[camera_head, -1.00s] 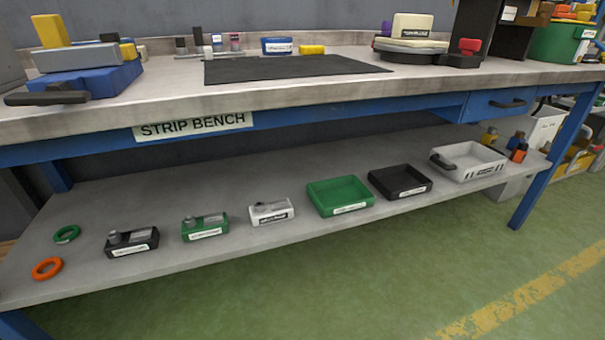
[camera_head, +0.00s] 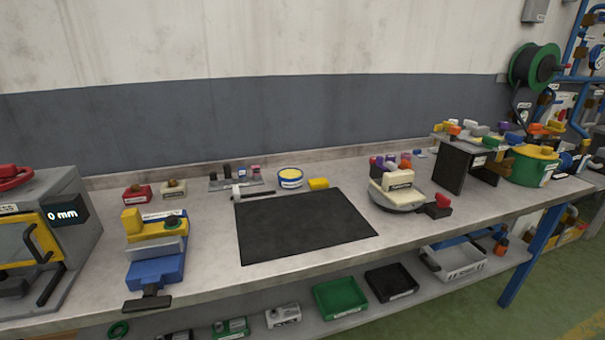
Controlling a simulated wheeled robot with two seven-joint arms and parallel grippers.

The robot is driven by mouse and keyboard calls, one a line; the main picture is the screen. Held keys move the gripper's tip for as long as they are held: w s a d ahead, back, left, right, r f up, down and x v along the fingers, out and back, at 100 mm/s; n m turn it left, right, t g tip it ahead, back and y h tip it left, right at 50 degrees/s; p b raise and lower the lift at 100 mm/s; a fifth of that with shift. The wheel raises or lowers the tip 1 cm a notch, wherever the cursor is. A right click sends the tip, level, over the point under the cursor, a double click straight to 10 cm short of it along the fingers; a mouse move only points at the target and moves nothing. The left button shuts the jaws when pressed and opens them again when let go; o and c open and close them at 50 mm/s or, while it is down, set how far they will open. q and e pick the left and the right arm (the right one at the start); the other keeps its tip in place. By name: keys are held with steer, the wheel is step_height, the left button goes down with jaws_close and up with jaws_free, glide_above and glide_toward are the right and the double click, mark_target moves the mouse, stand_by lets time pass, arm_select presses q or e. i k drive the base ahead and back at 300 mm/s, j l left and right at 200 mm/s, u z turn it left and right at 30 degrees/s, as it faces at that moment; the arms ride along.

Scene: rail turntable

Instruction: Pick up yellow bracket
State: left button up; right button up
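No part is clearly marked as the yellow bracket. A small yellow piece (camera_head: 318,184) lies at the back of the bench top, beside a round blue-and-white container (camera_head: 290,178). Another yellow part (camera_head: 160,228) sits at the top of the blue vise (camera_head: 155,269) on the left, with an upright yellow block (camera_head: 132,220) at its left end. I cannot tell from their shapes which is the bracket. Neither of my grippers is in view.
A black mat (camera_head: 302,224) lies bare in the middle of the bench. A grey press (camera_head: 80,245) stands at left. A white-topped turntable device (camera_head: 397,190) and a black stand (camera_head: 462,168) are at right. Trays, including a green one (camera_head: 340,298), sit on the lower shelf.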

mark_target(131, 218)
steer(key=j+u, duration=0.25)
steer(key=j, duration=0.75)
steer(key=i+j+u, duration=0.1)
steer(key=j+u, duration=0.15)
steer(key=j, duration=0.8)
